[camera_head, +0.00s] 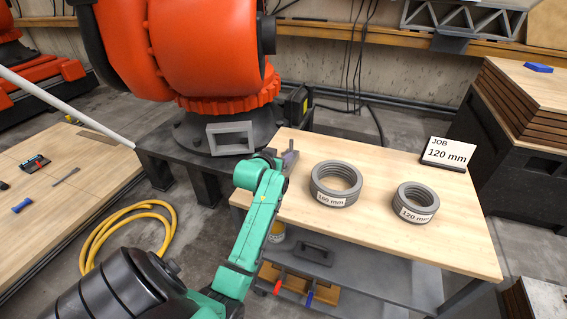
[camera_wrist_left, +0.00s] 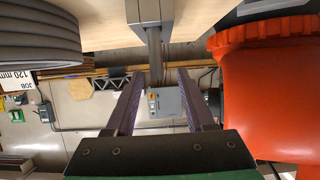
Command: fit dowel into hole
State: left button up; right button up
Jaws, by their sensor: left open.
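My left gripper (camera_head: 288,158) is at the left back part of the wooden table, beside a small grey upright piece. In the left wrist view my left gripper (camera_wrist_left: 164,72) is open, with its two purple-grey fingers apart. A grey post (camera_wrist_left: 155,48), which may be the dowel, runs from a grey block (camera_wrist_left: 150,10) at the table edge towards the gap between the fingers. It shows nearer the picture-left finger; I cannot tell whether it touches. Nothing is seen clamped. I cannot make out a dowel hole. My right gripper is not in view.
A grey ring stack marked 160 mm (camera_head: 322,198) and a smaller one marked 120 mm (camera_head: 404,217) stand on the table (camera_head: 440,245). A sign reading JOB 120 mm (camera_head: 446,154) is at the back right. A big orange robot (camera_head: 205,50) stands behind. The table's front right is clear.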

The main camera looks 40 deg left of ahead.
pick_arm(q)
jog(key=x, duration=0.5)
jog(key=shift+w+d+f, duration=0.15)
grip_shut()
